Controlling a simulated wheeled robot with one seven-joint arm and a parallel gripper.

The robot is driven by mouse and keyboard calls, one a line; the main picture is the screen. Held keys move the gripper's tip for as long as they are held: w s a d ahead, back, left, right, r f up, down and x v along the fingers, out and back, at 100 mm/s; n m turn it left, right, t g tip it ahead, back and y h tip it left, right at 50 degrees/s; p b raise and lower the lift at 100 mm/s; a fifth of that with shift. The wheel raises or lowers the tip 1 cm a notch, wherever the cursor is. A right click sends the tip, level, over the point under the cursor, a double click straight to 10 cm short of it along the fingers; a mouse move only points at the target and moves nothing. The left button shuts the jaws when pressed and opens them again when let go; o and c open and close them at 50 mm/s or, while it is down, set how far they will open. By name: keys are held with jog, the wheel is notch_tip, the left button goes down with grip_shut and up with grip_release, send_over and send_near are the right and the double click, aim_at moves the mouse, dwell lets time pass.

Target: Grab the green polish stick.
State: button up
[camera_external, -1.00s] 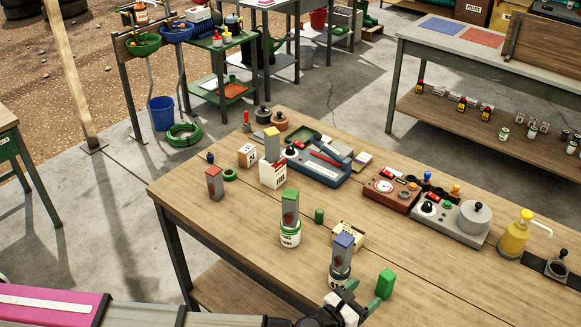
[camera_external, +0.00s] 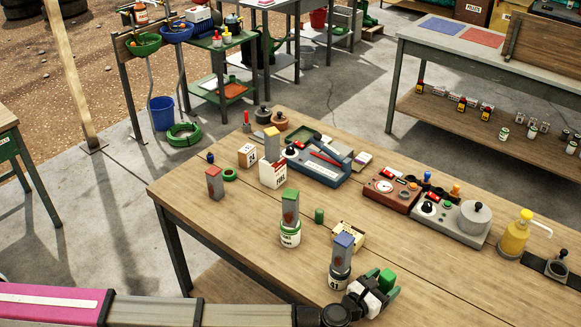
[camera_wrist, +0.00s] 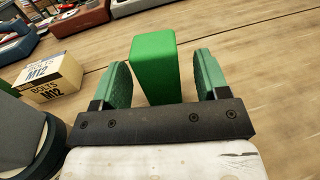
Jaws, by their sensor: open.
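The green polish stick (camera_external: 387,279), a plain green block, stands upright near the front edge of the wooden workbench. In the wrist view the green polish stick (camera_wrist: 154,62) is between the two green finger pads, with a gap showing on each side. My gripper (camera_external: 383,283) is open around it; in the wrist view my gripper (camera_wrist: 160,68) reaches past the block's near face. The lower part of the block is hidden by the gripper body.
A green-topped block (camera_external: 290,207) on another can stands further left. The bench (camera_external: 440,280) is clear to the right.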

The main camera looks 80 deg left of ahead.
jog(key=shift+x, duration=1.25)
jog(key=c, duration=1.1)
